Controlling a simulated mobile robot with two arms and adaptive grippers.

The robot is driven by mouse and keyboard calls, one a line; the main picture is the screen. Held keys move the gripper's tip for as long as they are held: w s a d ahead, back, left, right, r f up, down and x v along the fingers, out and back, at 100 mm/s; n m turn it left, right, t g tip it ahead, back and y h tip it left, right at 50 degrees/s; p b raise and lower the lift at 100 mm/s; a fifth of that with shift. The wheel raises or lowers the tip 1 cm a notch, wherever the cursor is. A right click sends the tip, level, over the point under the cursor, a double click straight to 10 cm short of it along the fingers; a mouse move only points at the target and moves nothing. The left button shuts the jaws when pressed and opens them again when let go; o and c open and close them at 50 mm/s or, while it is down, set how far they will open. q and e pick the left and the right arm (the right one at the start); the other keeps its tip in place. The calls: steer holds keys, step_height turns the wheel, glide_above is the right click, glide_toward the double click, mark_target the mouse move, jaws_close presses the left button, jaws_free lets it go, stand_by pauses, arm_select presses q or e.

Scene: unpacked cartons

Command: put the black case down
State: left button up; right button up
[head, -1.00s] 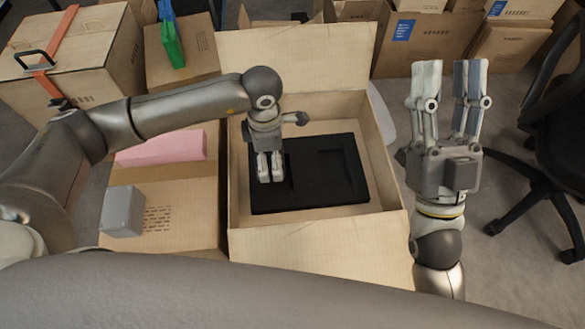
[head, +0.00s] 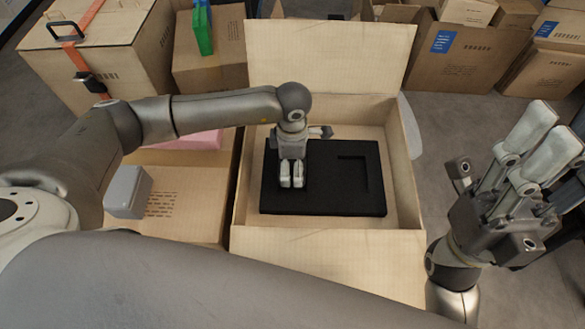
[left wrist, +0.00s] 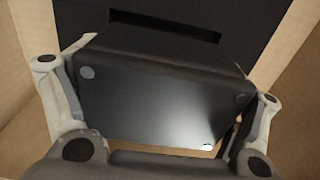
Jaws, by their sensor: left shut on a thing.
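The black case (left wrist: 160,95) is a dark, flat-faced block with small round feet, seen large between my fingers in the left wrist view. My left gripper (head: 292,183) is shut on it and points down into the open carton (head: 245,240), over the left part of the black foam insert (head: 325,195). The insert also shows behind the case in the left wrist view (left wrist: 225,22), with a dark slot in it. In the head view I cannot tell the case from the black insert. My right gripper (head: 542,150) is open and empty, outside the carton at the right.
A closed carton (head: 195,205) at the left bears a grey box (head: 128,190) and a pink block (head: 195,140). A strapped carton (head: 90,60), a green item (head: 203,30) and several other cartons stand behind. Bare floor (head: 440,135) shows right of the open carton.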

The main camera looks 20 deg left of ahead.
arm_select(q)
step_height(320, 180, down, 3)
steer(key=shift+r+b, duration=0.1)
steer(key=shift+b, duration=0.25)
steer(key=shift+f, duration=0.4)
steer(key=shift+f+b, duration=0.1)
steer(key=shift+b, duration=0.3)
steer(key=shift+f, duration=0.1)
